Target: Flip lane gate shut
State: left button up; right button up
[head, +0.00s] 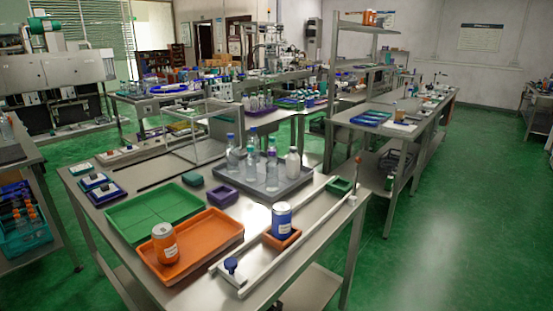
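Neither of my grippers shows in the head view. Nothing in view is clearly marked as the lane gate. A lane-like strip runs along the table's right edge, with a long white rail (301,246) on its outer side. At its near end is a small white piece with a dark blue knob (232,266). At its far end a thin upright post with a red tip (357,165) stands beside the rail. I cannot tell which of these is the gate, or whether it is open or shut.
A blue can (281,219) stands in a small orange tray (281,241) inside the strip. An orange can (164,242) stands in a large orange tray (215,243) beside a green tray (153,213). Several bottles stand in a grey tray (262,190). Green floor is free at right.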

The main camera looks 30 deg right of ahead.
aim_at(358, 160)
jog(key=z, duration=1.35)
jog(key=i+l, duration=0.1)
jog(key=l, duration=0.25)
jog(key=i+l+z, duration=0.1)
jog(key=l, duration=0.3)
jog(key=i+l, duration=0.15)
jog(key=l, duration=0.2)
